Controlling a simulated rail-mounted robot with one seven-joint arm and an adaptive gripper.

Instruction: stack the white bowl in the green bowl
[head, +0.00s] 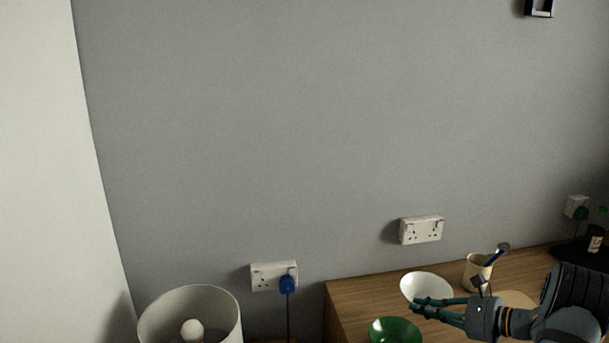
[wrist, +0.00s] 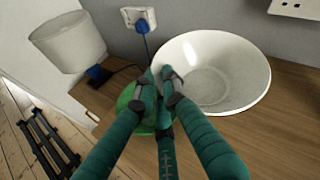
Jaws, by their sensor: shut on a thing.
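The white bowl (head: 427,284) is at the back left of the wooden top in the head view, and it fills the upper right of the wrist view (wrist: 228,78). My gripper (head: 420,306) is shut on the white bowl's near rim; in the wrist view its fingertips (wrist: 166,84) meet at the bowl's left edge. I cannot tell whether the bowl is clear of the wood. The green bowl (head: 395,332) sits nearer the front left edge, empty where it shows. In the wrist view the green bowl (wrist: 126,97) is mostly hidden behind my fingers.
A cream cup (head: 476,272) holding a blue-handled item stands right of the white bowl. A white lampshade (head: 190,314) stands left. Wall sockets (head: 421,229) are behind the wooden top (head: 350,294).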

